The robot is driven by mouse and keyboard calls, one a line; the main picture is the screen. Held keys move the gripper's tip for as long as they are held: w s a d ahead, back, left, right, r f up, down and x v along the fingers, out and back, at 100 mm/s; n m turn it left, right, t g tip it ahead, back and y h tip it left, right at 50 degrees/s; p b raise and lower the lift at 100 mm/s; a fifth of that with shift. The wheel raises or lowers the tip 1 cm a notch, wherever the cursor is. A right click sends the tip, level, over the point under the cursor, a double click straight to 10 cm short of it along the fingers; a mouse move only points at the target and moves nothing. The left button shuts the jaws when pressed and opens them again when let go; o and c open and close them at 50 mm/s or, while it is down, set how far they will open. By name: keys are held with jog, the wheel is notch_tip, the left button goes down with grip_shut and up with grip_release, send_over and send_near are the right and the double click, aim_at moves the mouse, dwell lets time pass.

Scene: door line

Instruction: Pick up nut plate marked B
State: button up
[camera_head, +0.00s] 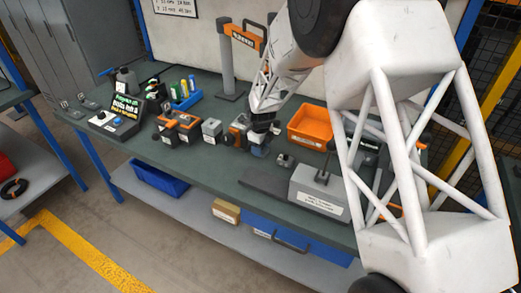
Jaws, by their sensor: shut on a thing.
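My gripper (262,136) is low over the middle of the green workbench (200,165), pointing down. It is shut on a small blue-grey piece (258,151), which shows just under the jaws. I cannot read a mark on this piece, and cannot tell if it touches the bench. Another small grey plate-like piece (285,159) lies to the right of my gripper, apart from it. Two small dark pieces with pale tops lie at the bench's left end (65,104). No letter B is legible on any of them.
Close by on the left stand a grey block (212,128) and orange-black units (177,125). An orange bin (310,125) and a grey fixture block (318,188) stand to the right. A control box (112,120) and a blue rack (186,98) are further left. The front left bench is clear.

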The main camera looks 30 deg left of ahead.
jog(key=shift+r, duration=0.15)
jog(key=shift+r, duration=1.5)
jog(key=shift+s+d+r, duration=0.15)
jog(key=shift+s+d, duration=0.05)
jog(key=shift+s, duration=0.05)
jog(key=s+d, duration=0.3)
jog(key=s, duration=0.1)
jog(key=s+d+r, duration=0.1)
jog(key=s+d, duration=0.2)
jog(key=s, duration=0.1)
jog(key=s+d, duration=0.3)
jog(key=d, duration=0.1)
jog(key=shift+s+r, duration=0.2)
jog(key=shift+s, duration=0.2)
